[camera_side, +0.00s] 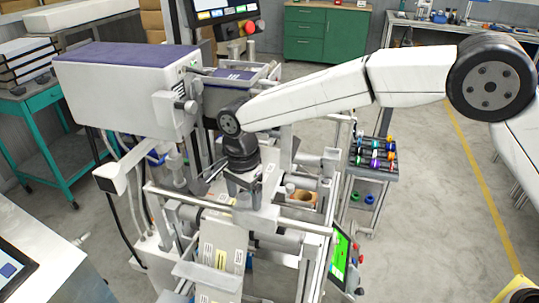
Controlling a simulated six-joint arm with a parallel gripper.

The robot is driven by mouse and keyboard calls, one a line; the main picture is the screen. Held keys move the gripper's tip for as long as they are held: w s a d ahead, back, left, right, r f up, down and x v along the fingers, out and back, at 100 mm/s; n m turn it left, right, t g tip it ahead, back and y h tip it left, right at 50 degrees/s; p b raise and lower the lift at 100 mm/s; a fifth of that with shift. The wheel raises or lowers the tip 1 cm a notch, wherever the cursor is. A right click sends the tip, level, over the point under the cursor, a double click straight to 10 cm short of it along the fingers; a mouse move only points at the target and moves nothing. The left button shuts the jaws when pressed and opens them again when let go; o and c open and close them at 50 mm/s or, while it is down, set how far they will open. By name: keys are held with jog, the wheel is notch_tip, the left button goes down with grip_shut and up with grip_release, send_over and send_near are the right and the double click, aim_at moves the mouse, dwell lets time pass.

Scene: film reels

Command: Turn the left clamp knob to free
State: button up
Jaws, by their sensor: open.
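My gripper (242,188) hangs down from the dark wrist over the middle of the machine. Its jaws are open, small and partly lost against the grey metal parts. Below it are the machine's cross bars (315,228) and a pale web with printed labels (222,243) running toward the front. I cannot pick out the left clamp knob for certain. It may be hidden behind my gripper or among the grey fittings. I cannot tell whether my gripper touches anything.
A large white housing with a dark top (125,90) stands left of my gripper. A screen with a red button (250,27) is behind. A green-lit panel (340,257) is at front right. A cart with coloured spools (375,158) stands right. Open floor lies farther right.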

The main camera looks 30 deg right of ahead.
grip_shut()
jog(key=shift+n, duration=0.3)
jog(key=n, duration=1.7)
jog(key=shift+n, duration=0.3)
jog(key=n, duration=0.5)
jog(key=shift+n, duration=0.4)
